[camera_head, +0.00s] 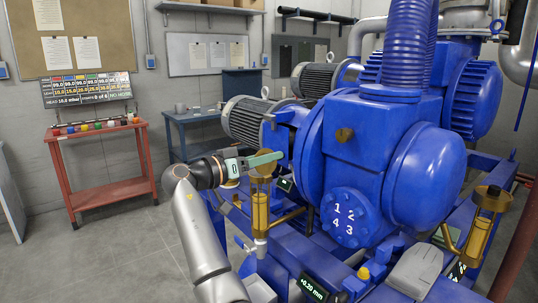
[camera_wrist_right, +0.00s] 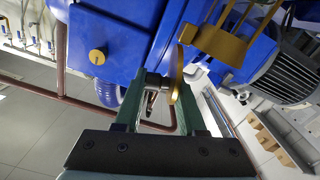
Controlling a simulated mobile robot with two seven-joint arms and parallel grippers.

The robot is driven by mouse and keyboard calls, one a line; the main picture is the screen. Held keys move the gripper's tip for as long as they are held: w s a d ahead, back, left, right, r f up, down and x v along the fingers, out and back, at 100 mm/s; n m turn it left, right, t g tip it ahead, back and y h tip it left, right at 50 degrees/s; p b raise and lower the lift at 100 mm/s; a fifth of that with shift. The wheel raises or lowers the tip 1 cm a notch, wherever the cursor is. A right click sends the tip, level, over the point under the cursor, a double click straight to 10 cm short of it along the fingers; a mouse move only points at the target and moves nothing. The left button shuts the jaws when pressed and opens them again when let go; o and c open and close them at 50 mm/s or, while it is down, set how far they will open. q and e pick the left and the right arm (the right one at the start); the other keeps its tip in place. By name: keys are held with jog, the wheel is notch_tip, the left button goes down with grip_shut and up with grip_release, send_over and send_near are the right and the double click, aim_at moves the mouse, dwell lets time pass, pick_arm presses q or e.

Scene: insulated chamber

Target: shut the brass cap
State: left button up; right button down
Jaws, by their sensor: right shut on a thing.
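In the right wrist view, my right gripper (camera_wrist_right: 158,84) is shut on the brass cap (camera_wrist_right: 177,84), whose disc shows edge-on between the green fingers. The brass oiler body (camera_wrist_right: 216,40) is just beyond it. In the head view the fingers partly hide the cap, and I cannot tell how far it is tilted.
A second brass oiler (camera_head: 480,232) with a dark-knobbed top stands at the right. The large blue pump (camera_head: 385,150) fills the space behind my gripper.

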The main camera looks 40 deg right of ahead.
jog(key=shift+w+r+n+p, duration=0.1)
jog(key=shift+w+n+p, duration=0.2)
jog(key=shift+n, duration=0.4)
pick_arm(q)
jog(key=shift+s+a+r+p, duration=0.15)
jog(key=shift+a+r+p, duration=0.25)
jog(key=shift+r, duration=0.1)
pick_arm(e)
jog(key=shift+w+f+n, duration=0.2)
jog(key=shift+w+n, duration=0.2)
jog(key=shift+n, duration=0.5)
jog(key=c, duration=0.6)
grip_release()
pick_arm(q)
jog(key=shift+w+d+f+b, duration=0.2)
jog(key=shift+d+f+b, duration=0.4)
jog(key=shift+b, duration=0.5)
pick_arm(e)
jog(key=w+a, duration=0.1)
jog(key=a, duration=1.1)
jog(key=shift+w+a, duration=0.2)
